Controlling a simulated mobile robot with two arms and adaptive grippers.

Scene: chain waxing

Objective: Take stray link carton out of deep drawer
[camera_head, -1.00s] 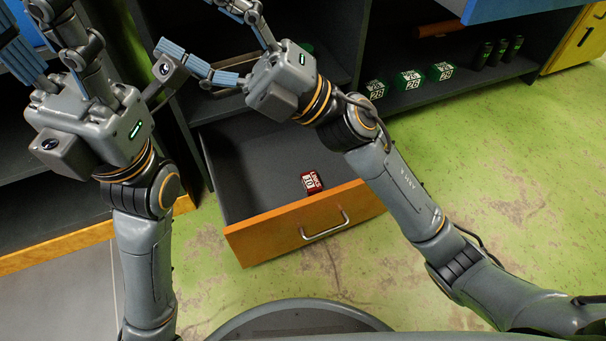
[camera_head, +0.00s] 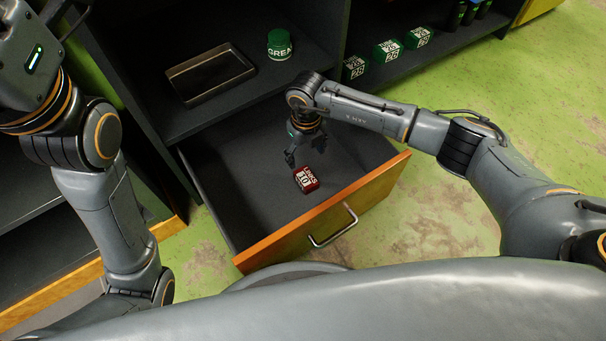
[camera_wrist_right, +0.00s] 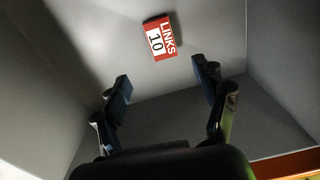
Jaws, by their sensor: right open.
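The stray link carton (camera_head: 306,180) is a small red box with a white label reading LINKS 10. It lies on the floor of the open deep drawer (camera_head: 290,232), which has an orange front and a metal handle. My right gripper (camera_head: 304,160) points down into the drawer, just behind the carton. In the right wrist view the carton (camera_wrist_right: 161,37) shows beyond the two spread fingertips (camera_wrist_right: 162,82), with nothing between them.
A grey metal tray (camera_head: 210,74) and a green tin (camera_head: 279,44) stand on the shelf above the drawer. Several green cartons (camera_head: 387,52) and dark bottles (camera_head: 470,12) line the shelf at right. The rest of the drawer floor looks clear.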

